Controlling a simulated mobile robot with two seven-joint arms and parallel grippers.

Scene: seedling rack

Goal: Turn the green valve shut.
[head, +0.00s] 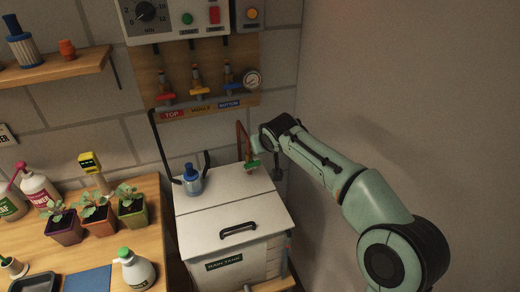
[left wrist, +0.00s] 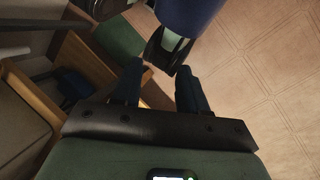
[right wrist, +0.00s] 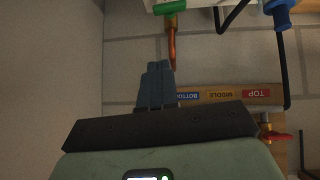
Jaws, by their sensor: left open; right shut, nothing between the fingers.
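The green valve (head: 252,163) sits low on a copper pipe (head: 240,138) behind the white tank, at its back right corner. My right arm reaches in from the right, with its hand just above and right of the valve; its fingers are hard to make out there. In the right wrist view the green valve (right wrist: 170,7) is at the top edge, beyond my right gripper (right wrist: 160,65), which is shut and empty. The copper pipe (right wrist: 172,42) appears beside the fingertips; contact is unclear. My left gripper (left wrist: 160,83) is open and empty, over the floor, outside the head view.
Red, yellow and blue valves line the wall board (head: 180,75) above. A bench (head: 155,220) with potted seedlings stands left. The bare wall (head: 420,80) is close on the right.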

